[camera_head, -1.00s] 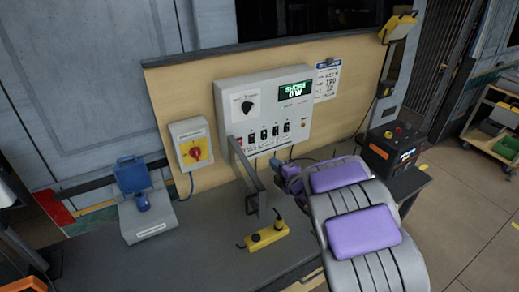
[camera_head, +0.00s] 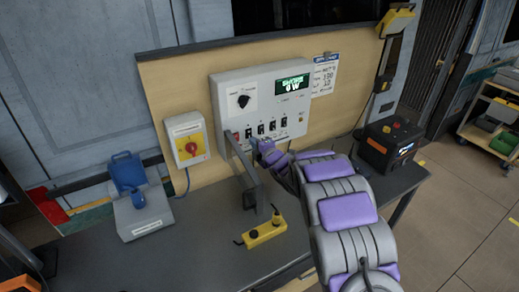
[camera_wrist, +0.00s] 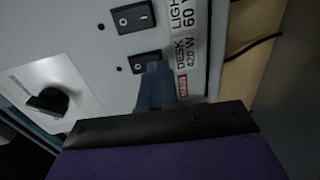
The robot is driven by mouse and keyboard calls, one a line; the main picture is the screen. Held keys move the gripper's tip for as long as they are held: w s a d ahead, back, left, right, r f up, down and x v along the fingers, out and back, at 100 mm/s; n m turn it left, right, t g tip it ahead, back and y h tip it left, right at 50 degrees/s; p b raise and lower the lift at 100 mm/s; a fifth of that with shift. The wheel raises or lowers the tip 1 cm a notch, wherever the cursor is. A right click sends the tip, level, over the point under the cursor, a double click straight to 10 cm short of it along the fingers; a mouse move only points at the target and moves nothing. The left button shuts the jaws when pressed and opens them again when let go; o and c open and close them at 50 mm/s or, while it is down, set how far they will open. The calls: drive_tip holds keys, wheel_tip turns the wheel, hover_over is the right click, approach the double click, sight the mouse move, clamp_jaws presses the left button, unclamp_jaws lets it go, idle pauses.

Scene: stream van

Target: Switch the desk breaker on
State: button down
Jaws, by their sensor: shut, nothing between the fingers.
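The grey breaker panel (camera_head: 225,90) is on the wooden backboard, with a row of black switches low on its face. In the wrist view the desk breaker (camera_wrist: 145,62) is a black rocker beside a label reading DESK 420 W. Whether it is on or off cannot be told. My gripper (camera_wrist: 156,88) is shut and empty. Its blue-grey fingertips overlap the lower edge of the desk breaker in that view and hide part of it; contact cannot be told. In the head view my gripper (camera_head: 262,147) is just in front of the switch row.
The light breaker (camera_wrist: 133,17) is beside the desk one. A black knob (camera_wrist: 48,102) is also close. A grey upright bracket (camera_head: 251,185) stands left of my arm. A red-knobbed switch box (camera_head: 188,148) and yellow block (camera_head: 264,233) are nearby.

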drive_tip(key=shift+w+a, duration=0.35)
drive_tip(key=shift+w, duration=0.2)
drive_tip(key=shift+f, duration=0.15)
